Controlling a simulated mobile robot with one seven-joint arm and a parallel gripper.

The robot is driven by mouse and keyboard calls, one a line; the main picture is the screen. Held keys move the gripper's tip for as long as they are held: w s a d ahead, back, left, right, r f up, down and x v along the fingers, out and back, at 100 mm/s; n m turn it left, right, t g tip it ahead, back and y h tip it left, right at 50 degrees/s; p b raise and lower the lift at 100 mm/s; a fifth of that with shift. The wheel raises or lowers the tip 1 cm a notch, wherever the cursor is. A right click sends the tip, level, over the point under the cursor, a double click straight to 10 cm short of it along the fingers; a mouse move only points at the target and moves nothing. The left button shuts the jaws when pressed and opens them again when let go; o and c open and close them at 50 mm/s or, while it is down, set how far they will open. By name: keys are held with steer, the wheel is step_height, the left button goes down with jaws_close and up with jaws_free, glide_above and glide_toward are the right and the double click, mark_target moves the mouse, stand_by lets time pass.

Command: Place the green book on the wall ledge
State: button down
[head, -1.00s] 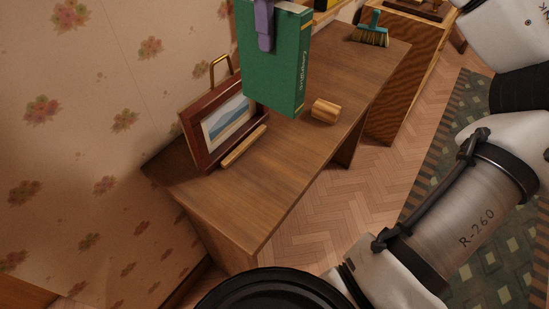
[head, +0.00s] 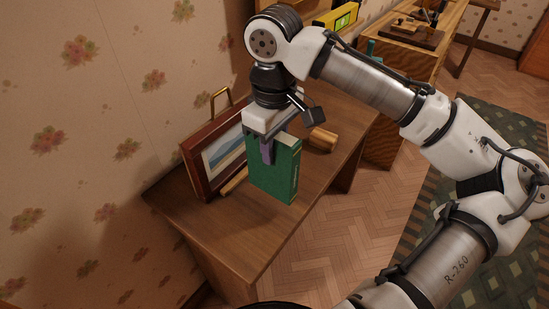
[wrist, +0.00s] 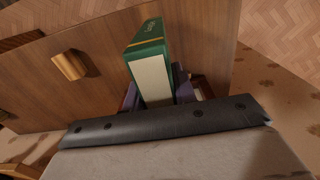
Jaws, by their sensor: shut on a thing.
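The green book (head: 282,178) is held upright by my gripper (head: 267,152) over the brown wooden desk in the head view. One purple finger lies on its front cover; the other is hidden behind it. In the wrist view the green book (wrist: 148,48) stands out between the two purple fingers of my gripper (wrist: 157,92), with its green spine and pale page edges showing. I cannot tell whether its lower edge touches the desk. I cannot make out a separate wall ledge in these views.
The wooden desk (head: 240,225) stands along the flowered wall. A yellow level (head: 337,17) is farther back. The desk's near left end is clear.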

steer(key=shift+f, duration=1.95)
steer(key=shift+f, duration=0.15)
steer(key=c, duration=1.1)
jaws_free()
step_height(320, 180, up, 12)
steer(key=shift+r, duration=0.15)
